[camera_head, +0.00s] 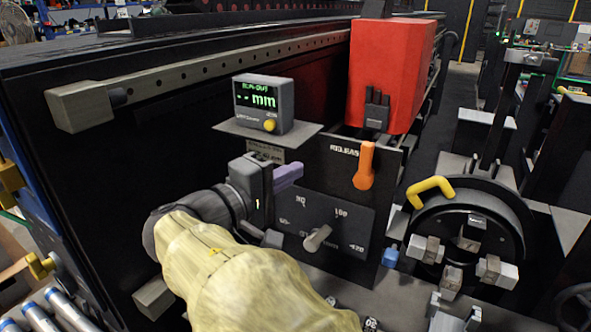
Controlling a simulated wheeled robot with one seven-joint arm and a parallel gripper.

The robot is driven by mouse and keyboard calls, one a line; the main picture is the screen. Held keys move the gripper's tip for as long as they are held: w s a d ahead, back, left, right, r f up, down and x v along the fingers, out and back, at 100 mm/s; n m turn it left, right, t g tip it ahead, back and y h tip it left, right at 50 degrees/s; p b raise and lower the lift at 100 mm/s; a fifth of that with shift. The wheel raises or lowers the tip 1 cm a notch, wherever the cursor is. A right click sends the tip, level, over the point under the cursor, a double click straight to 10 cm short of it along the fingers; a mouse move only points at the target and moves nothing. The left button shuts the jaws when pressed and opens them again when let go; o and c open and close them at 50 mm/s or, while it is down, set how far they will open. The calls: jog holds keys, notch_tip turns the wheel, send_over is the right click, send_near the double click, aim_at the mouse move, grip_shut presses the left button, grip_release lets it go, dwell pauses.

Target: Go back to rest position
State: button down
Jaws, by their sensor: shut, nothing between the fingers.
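My arm, in a pale yellow cover, reaches up from the bottom of the head view. My gripper (256,185) is at its end, in front of the machine's dark control panel (330,205). It looks shut and empty, seen from behind, so its fingertips are partly hidden. A purple lever (287,176) is just right of it; I cannot tell whether they touch. A grey selector knob (317,238) with a numbered scale is on the panel, below and right of my gripper. An orange lever (364,166) stands upright on the panel farther right.
A small display (263,103) reading "-- mm" sits on a shelf above my gripper. A red housing (391,75) rises behind the panel. A round chuck (467,240) with a yellow handle (430,190) is at the right. A grey rail (220,75) runs along the machine at upper left.

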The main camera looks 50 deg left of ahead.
dwell(0.4)
notch_tip(320, 180, up, 10)
jog(key=p, duration=1)
